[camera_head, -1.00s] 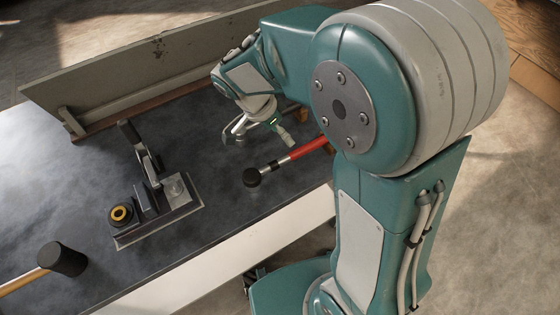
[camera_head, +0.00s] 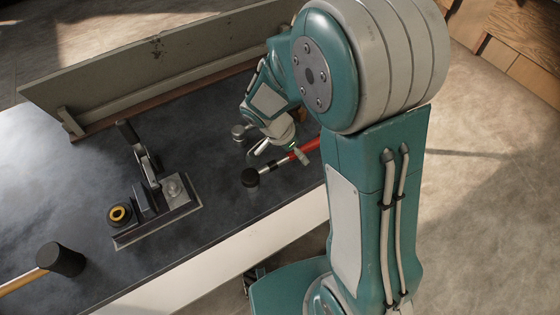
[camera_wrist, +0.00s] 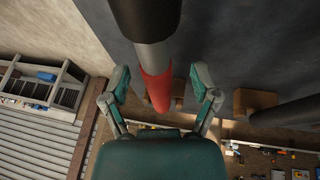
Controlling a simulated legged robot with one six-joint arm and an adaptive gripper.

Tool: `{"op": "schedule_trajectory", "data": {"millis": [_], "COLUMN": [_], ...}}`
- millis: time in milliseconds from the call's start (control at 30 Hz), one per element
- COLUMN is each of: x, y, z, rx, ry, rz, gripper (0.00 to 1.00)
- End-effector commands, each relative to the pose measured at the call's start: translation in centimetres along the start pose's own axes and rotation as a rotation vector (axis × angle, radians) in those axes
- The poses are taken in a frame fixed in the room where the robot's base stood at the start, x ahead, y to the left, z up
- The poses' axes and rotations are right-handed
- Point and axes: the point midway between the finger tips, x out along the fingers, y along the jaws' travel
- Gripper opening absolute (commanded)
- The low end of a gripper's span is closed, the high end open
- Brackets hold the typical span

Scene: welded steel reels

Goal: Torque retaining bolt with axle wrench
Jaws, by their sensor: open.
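The axle wrench lies on the dark bench top, with a black round head (camera_head: 249,177), a grey shaft and a red handle (camera_head: 308,148). My arm partly hides the handle's far end. My gripper (camera_head: 281,153) is open over the wrench, near where shaft meets handle. In the wrist view the red handle (camera_wrist: 156,88) lies between the spread fingers of my gripper (camera_wrist: 162,87), with gaps on both sides. A metal fixture (camera_head: 160,206) with an upright lever stands to the left. A black part with a yellow ring (camera_head: 119,213) sits at its left end; I cannot tell whether this is the retaining bolt.
A mallet (camera_head: 62,259) with a black head lies at the front left. A grey board (camera_head: 150,70) stands along the bench's back. A small grey round part (camera_head: 240,132) is behind my gripper. Wooden blocks (camera_wrist: 252,101) show near the handle. The bench between fixture and wrench is clear.

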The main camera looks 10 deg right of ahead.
Motion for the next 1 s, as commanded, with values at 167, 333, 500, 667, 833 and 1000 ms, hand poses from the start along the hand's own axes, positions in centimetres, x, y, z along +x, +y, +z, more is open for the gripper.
{"op": "schedule_trajectory", "data": {"millis": [167,333,500,667,833,1000], "x": [0.0,0.0,-0.1,-0.9,-1.9,-3.0], "y": [0.0,0.0,0.0,0.1,0.4,0.6], "z": [0.1,0.1,0.0,-0.3,-0.8,-1.2], "rx": [0.0,0.0,0.0,0.002,0.001,0.002], "ry": [0.0,0.0,0.0,0.0,0.001,0.001], "rz": [0.001,0.001,0.0,-0.001,0.0,-0.001], "gripper": [0.56,0.0,0.0,0.0,0.0,0.0]}}
